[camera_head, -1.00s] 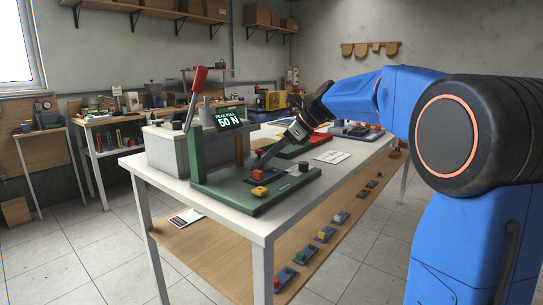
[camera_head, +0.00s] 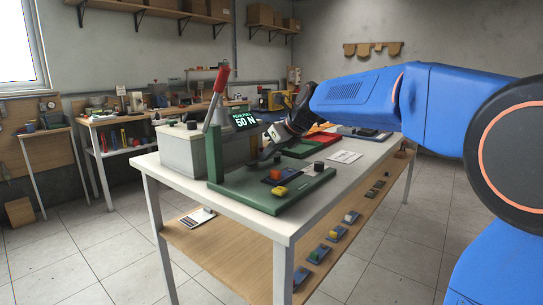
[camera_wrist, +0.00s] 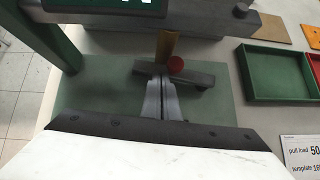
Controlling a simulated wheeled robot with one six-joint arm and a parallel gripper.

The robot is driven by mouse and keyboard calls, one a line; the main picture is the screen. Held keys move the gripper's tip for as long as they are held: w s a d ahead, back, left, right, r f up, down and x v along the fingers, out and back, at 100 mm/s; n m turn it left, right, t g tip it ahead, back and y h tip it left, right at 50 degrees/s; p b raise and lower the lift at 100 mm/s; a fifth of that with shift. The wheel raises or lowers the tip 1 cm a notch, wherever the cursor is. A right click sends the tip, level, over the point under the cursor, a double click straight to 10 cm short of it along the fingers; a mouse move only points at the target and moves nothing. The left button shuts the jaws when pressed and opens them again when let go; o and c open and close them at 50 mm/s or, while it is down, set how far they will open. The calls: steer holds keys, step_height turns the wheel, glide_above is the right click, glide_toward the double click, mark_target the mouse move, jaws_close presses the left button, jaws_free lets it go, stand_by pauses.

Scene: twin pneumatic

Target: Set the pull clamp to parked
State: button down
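The pull test fixture has a green base (camera_head: 298,193), an upright green post (camera_head: 215,153) and a lever with a red handle (camera_head: 222,78) tilted up. Its display (camera_head: 243,119) reads "PEAK PULL 50 N".
A green tray (camera_wrist: 278,74) and a printed card (camera_wrist: 303,154) lie to the right. Several small blocks sit on the wooden lower shelf (camera_head: 230,255).

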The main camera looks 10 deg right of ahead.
steer(key=shift+w+a, duration=0.3)
steer(key=shift+a, duration=0.15)
stand_by(0.3)
